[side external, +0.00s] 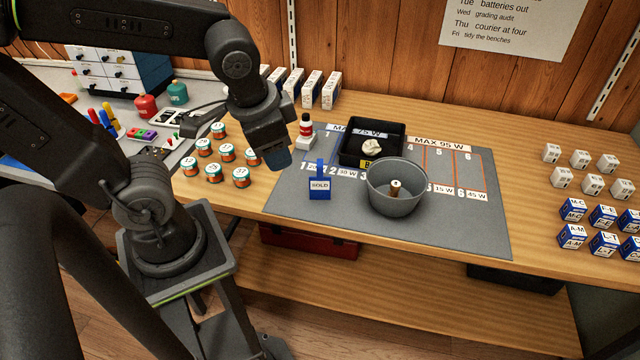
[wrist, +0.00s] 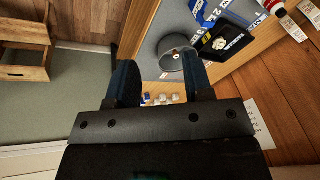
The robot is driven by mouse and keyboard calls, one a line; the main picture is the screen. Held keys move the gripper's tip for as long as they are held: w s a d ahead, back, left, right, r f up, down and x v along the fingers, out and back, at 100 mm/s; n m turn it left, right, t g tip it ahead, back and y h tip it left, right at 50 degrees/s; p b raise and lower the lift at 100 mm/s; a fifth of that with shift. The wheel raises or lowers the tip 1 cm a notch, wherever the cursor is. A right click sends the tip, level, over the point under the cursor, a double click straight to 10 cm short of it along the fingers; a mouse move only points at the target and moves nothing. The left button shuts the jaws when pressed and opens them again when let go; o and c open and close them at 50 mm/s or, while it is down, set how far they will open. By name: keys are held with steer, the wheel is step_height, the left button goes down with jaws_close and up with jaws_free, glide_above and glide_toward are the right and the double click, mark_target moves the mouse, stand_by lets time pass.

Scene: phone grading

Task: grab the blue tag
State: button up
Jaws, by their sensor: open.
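The blue tag (side external: 320,188), with a white label reading SOLD, stands upright on the grey mat (side external: 430,238) near its front left. A narrow blue tab rises from its top. My gripper (side external: 278,160) is to the left of the tag in the side view, apart from it and apparently higher. In the wrist view, my gripper (wrist: 161,82) has its two dark fingers spread wide with nothing held between them.
A grey pot (side external: 396,202) with a small brown item inside stands right of the tag. A black tray (side external: 350,150) holding a crumpled white piece is behind. A red-and-white bottle (side external: 306,128) stands behind the tag. The mat's front right is clear.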

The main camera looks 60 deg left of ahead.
step_height(320, 180, down, 6)
steer(key=a+m+g+y, duration=0.2)
steer(key=m+g+y, duration=0.2)
steer(key=m+t+y, duration=1)
steer(key=m, duration=0.8)
glide_above(320, 182)
steer(key=x, duration=0.2)
step_height(320, 182, down, 12)
steer(key=shift+f, duration=0.1)
steer(key=shift+c, duration=0.3)
jaws_close()
